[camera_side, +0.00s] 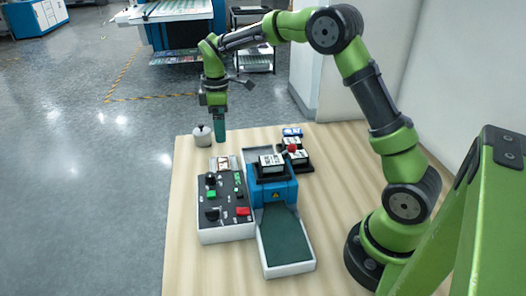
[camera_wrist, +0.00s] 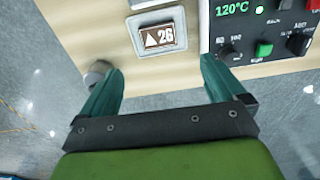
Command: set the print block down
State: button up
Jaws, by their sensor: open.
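In the wrist view the block lies just beyond the fingertips. In the side view my gripper (camera_side: 219,132) hangs over the table's far left end, apart from the block.
A control box (camera_side: 226,218) with knobs and buttons stands beside a blue laminating machine (camera_side: 273,190) with a green outfeed bed (camera_side: 284,238). A grey pot (camera_side: 202,136) stands at the far left corner. More blocks (camera_side: 297,157) sit behind the machine. The table (camera_side: 185,265) is clear at front left.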

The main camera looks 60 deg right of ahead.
jog(key=s+a+r+m+t+y, duration=0.1)
jog(key=s+a+r+m+t, duration=0.2)
jog(key=s+r, duration=0.45)
jog(key=s+a+r+m+t, duration=0.25)
jog(key=s+r+m, duration=0.25)
jog(key=s, duration=0.5)
jog(key=s+a+f+m+t+y, duration=0.1)
jog(key=s+m, duration=0.3)
jog(key=s, duration=0.4)
jog(key=shift+s+a+f+m, duration=0.2)
jog(key=shift+a+f+m, duration=0.25)
jog(key=shift+a, duration=0.15)
jog(key=shift+t, duration=0.25)
